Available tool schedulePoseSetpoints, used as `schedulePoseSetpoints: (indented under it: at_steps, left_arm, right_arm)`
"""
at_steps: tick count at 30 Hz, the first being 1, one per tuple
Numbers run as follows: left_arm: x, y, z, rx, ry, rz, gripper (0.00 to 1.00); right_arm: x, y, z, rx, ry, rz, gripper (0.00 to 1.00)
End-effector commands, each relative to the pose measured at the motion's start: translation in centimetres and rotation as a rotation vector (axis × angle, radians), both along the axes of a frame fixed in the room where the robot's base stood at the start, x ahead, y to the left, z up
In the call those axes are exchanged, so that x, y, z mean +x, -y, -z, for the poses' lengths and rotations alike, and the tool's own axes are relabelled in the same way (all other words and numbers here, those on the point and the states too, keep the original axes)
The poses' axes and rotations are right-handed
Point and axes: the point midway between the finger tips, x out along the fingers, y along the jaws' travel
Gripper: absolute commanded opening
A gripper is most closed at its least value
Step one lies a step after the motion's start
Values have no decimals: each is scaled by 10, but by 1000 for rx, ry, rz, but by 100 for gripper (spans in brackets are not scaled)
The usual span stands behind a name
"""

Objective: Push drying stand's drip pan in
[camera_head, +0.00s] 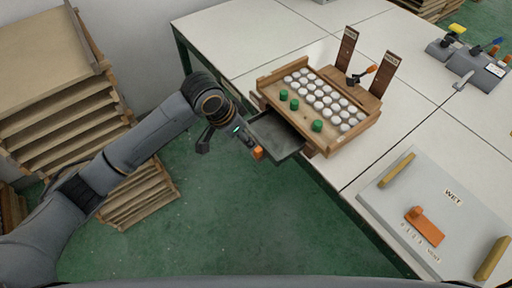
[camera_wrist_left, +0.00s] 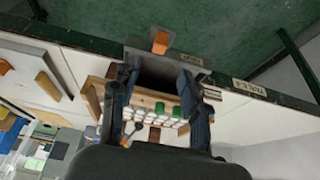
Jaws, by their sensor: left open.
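The wooden drying stand (camera_head: 272,82) is on the white table, with rows of white round pieces and a few green ones. Its dark grey drip pan (camera_head: 274,136) sticks out from the stand's front, past the table edge. An orange tab (camera_head: 257,153) is at the pan's outer end; it also shows in the left wrist view (camera_wrist_left: 160,41). My left gripper (camera_head: 224,140) is open just left of the pan in the head view. In the left wrist view its fingers (camera_wrist_left: 156,78) frame the pan; contact cannot be told. My right gripper is not in view.
A board marked WET (camera_head: 450,215) with an orange block lies on the table at right. Grey holders (camera_head: 465,62) stand at the back right. A wooden shelf (camera_head: 60,110) is at left.

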Motion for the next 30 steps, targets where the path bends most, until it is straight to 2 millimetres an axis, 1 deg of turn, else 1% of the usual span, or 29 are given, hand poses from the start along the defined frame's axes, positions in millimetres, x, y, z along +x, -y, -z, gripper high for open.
schedulePoseSetpoints:
  at_steps: [1,3,9,12,15,20,28,29,30]
  left_arm:
    - [2,4,11,0,-5,-1,45]
    - [5,8,26,1,-4,-1,45]
    - [15,21,64,0,-2,-2,45]
    - [19,26,78,0,0,-1,45]
    - [22,30,88,-1,1,-2,45]
    - [24,33,96,-1,2,-1,45]
    - [24,33,98,-1,3,-1,45]
    - [24,33,97,-1,3,-1,39]
    - [24,33,97,-1,2,-2,31]
  right_arm:
    - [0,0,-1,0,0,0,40]
    - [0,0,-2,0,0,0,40]
    - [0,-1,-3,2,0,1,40]
    - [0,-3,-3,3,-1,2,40]
    - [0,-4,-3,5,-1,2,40]
    - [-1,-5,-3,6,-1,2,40]
    - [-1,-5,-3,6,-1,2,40]
    - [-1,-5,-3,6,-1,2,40]
    - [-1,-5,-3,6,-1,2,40]
